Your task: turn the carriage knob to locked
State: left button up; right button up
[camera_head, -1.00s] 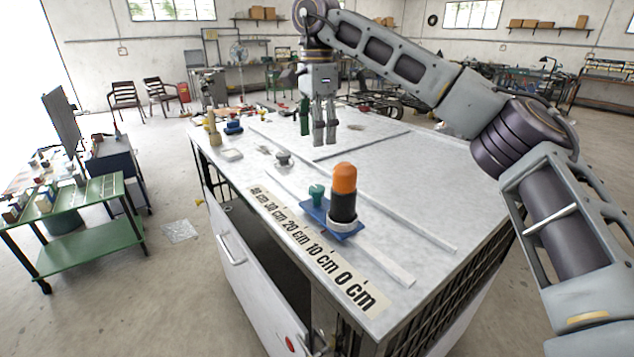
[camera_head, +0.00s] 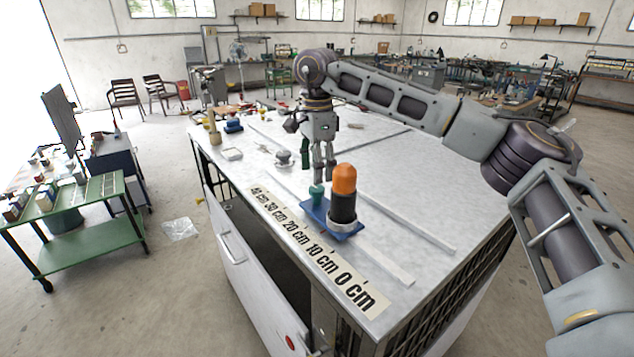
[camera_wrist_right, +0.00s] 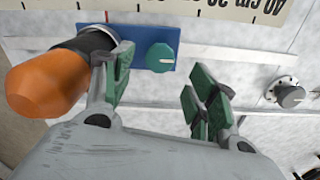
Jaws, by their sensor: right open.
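The carriage is a blue plate (camera_head: 345,234) on the bench's rail, bearing an orange-capped black cylinder (camera_head: 344,182). The teal carriage knob (camera_head: 317,193) stands at the plate's far-left end. In the wrist view the knob (camera_wrist_right: 160,57) shows between and beyond the fingers, on the blue plate (camera_wrist_right: 150,33), with the orange cap (camera_wrist_right: 45,82) at the left. My right gripper (camera_head: 323,177) is open and empty, pointing down just above the knob. Its green finger pads (camera_wrist_right: 162,78) appear clear of the knob. Which setting the knob points to is too small to tell. My left gripper is not in view.
A printed cm scale (camera_head: 310,250) runs along the bench's front-left edge. A grey round knob (camera_head: 283,158) sits farther back. Straight rails (camera_head: 410,225) cross the white benchtop (camera_head: 420,180). The right part of the top is mostly clear.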

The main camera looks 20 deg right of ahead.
aim_at(317, 188)
jog(key=shift+f+p, duration=0.3)
jog(key=shift+f, duration=2.15)
jog(key=shift+c, duration=0.3)
jog(key=c, duration=1)
